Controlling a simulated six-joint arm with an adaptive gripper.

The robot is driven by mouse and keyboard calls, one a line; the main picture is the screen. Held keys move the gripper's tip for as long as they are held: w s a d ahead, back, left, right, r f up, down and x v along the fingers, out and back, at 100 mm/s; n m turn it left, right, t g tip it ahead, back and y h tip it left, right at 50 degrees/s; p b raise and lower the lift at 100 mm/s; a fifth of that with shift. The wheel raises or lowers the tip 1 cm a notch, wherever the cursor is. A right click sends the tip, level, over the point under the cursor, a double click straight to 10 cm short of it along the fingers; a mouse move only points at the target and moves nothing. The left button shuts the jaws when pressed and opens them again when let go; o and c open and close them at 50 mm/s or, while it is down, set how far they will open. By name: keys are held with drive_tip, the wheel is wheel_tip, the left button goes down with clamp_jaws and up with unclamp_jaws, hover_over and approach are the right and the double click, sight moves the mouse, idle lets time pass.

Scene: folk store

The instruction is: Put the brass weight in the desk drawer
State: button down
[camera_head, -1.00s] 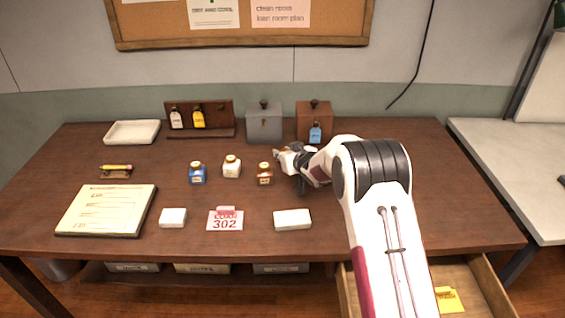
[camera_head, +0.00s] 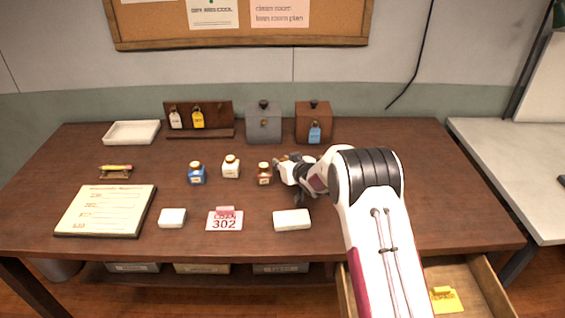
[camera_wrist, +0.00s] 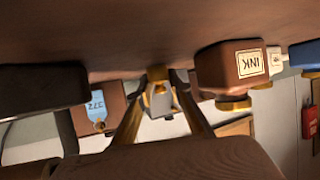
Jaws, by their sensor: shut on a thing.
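My gripper (camera_head: 283,163) is low over the desk, just right of the brown-red ink bottle (camera_head: 264,174) and in front of the wooden box. It is shut on the small brass weight (camera_wrist: 157,76), whose golden top shows between the fingertips in the wrist view; a small brass spot also shows at the tip in the head view. The weight is mostly hidden by the fingers. The desk drawer (camera_head: 346,293) is pulled open at the front right, under the desktop and partly behind my arm. A yellow tagged item (camera_head: 445,299) lies in it.
A grey box (camera_head: 264,124) and a wooden box (camera_head: 313,124) with a blue tag stand behind my gripper. Blue (camera_head: 197,174) and white (camera_head: 231,167) bottles stand left. The desktop's right side is clear.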

drive_tip(key=shift+f, duration=0.15)
drive_tip(key=c, duration=2.1)
unclamp_jaws()
drive_tip(key=shift+c, duration=0.2)
drive_tip(key=shift+s+r, duration=0.1)
drive_tip(key=shift+r, duration=0.1)
drive_tip(key=shift+v, duration=1)
wheel_tip(320, 180, up, 7)
drive_tip(key=shift+s+d+r, duration=0.15)
drive_tip(key=shift+s+d, duration=0.05)
drive_tip(key=shift+s, duration=0.15)
drive_tip(key=shift+r, duration=0.1)
